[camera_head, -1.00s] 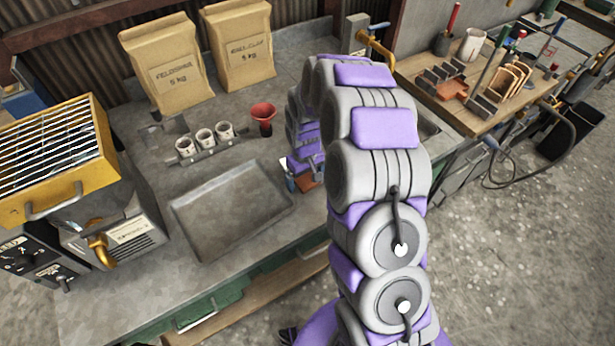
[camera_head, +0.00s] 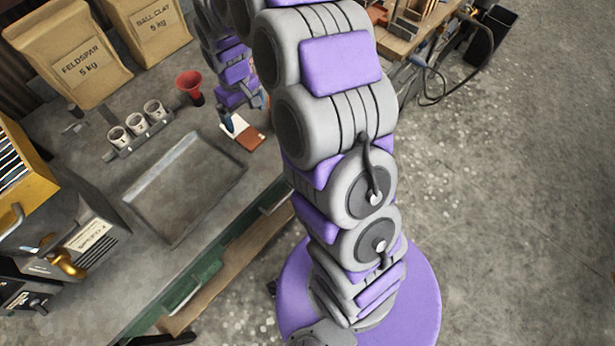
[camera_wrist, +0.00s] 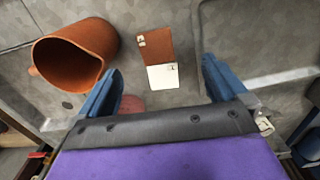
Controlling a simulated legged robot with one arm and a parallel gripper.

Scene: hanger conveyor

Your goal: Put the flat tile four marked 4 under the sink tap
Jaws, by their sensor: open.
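A flat tile, part brown and part white (camera_head: 250,140), lies on the grey worktop beside the tray. In the wrist view it shows as a brown-and-white rectangle (camera_wrist: 158,48) with small marks too small to read. My gripper (camera_head: 246,110) hangs low beside and above the tile. In the wrist view its two blue fingers (camera_wrist: 160,92) are apart, with nothing between them; the tile lies beyond their tips. The sink tap is not visible now; my arm covers part of the worktop's back.
An orange hollow vessel (camera_wrist: 75,58) lies left of the tile in the wrist view. An empty metal tray (camera_head: 130,198), a red funnel (camera_head: 190,84) and a rack of white cups (camera_head: 136,127) stand on the worktop. A kiln-like box (camera_head: 65,225) is at left.

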